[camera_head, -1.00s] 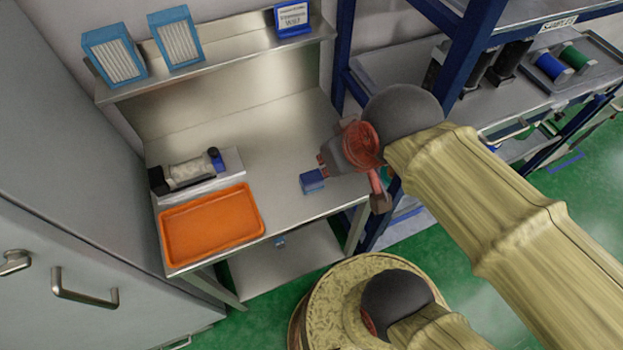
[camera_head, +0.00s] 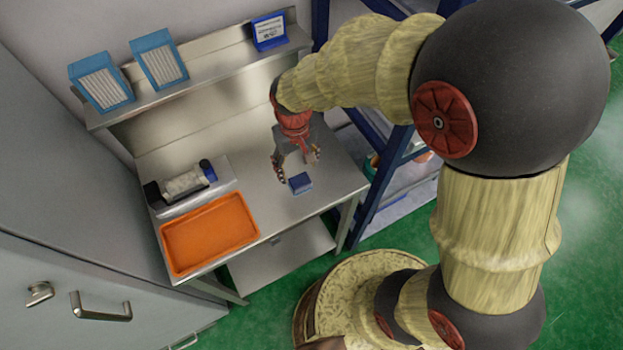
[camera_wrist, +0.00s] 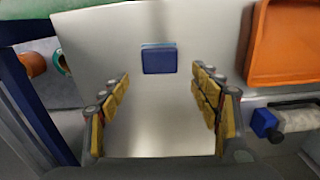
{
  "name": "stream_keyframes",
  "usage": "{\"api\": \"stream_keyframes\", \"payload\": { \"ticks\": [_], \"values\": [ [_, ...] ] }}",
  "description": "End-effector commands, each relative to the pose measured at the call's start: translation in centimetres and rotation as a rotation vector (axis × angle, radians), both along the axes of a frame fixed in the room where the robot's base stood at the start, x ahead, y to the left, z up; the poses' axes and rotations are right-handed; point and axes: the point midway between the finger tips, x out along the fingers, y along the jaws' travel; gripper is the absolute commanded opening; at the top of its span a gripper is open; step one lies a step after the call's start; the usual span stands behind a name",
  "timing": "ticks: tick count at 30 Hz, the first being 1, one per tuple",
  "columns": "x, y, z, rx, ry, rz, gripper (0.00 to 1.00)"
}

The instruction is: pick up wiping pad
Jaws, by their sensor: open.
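The wiping pad looks like a small blue block (camera_head: 300,183) lying on the steel table near its front right part. It also shows in the wrist view (camera_wrist: 159,60), roughly centred between the fingers and beyond their tips. My gripper (camera_head: 296,168) is above the table, just behind the pad in the head view, with its fingers spread. In the wrist view my gripper (camera_wrist: 160,95) is open and empty, with a yellow-padded finger on each side. I cannot tell its exact height above the table.
An orange tray (camera_head: 162,241) lies on the table's left front. A holder with a pale roll and blue knob (camera_head: 185,184) stands behind it. A shelf (camera_head: 215,83) above the table carries two blue-framed boxes and a blue sign (camera_head: 269,31). A blue rack post (camera_head: 378,188) stands at the right.

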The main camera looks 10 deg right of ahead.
Motion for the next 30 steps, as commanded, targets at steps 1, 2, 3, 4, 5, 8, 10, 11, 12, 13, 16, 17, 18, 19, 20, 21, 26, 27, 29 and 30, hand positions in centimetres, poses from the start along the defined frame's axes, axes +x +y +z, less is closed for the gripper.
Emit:
{"api": "stream_keyframes", "payload": {
  "ticks": [1, 2, 3, 4, 5, 8, 10, 11, 12, 13, 16, 17, 18, 19, 20, 21, 26, 27, 29, 30],
  "values": [
    [-0.1, 0.0, -0.6, 0.0, 0.001, -0.004, 0.68],
    [-0.2, 0.0, -0.9, 0.0, 0.001, -0.005, 0.7],
    [-0.2, -0.1, -1.4, -0.001, 0.003, -0.006, 0.7],
    [-0.2, -0.1, -1.7, -0.001, 0.003, -0.006, 0.7],
    [-0.2, -0.1, -2.0, 0.0, 0.002, -0.006, 0.7],
    [-0.2, -0.1, -2.7, 0.0, 0.001, -0.006, 0.7],
    [-0.2, -0.1, -3.2, 0.0, 0.001, -0.006, 0.7],
    [-0.2, -0.2, -3.4, 0.0, 0.001, -0.006, 0.7],
    [-0.2, -0.2, -3.9, 0.0, 0.001, -0.006, 0.7],
    [-0.2, -0.2, -4.3, 0.0, 0.001, -0.006, 0.7],
    [-0.3, -0.3, -5.9, 0.0, 0.002, -0.006, 0.7],
    [-0.3, -0.3, -6.3, 0.0, 0.002, -0.005, 0.7],
    [-0.3, -0.3, -6.9, -0.001, 0.003, -0.005, 0.7],
    [-0.3, -0.3, -7.2, -0.001, 0.003, -0.005, 0.7],
    [-0.3, -0.3, -7.5, 0.0, 0.001, -0.005, 0.7],
    [-0.3, -0.3, -7.7, 0.0, 0.0, -0.005, 0.7],
    [-0.2, -0.3, -7.7, 0.0, -0.001, -0.005, 0.7],
    [-0.2, -0.3, -7.7, 0.0, -0.001, -0.005, 0.7],
    [-0.2, -0.3, -7.7, 0.0, -0.001, -0.005, 0.67],
    [-0.2, -0.3, -7.7, 0.0, -0.001, -0.005, 0.65]
  ]
}}
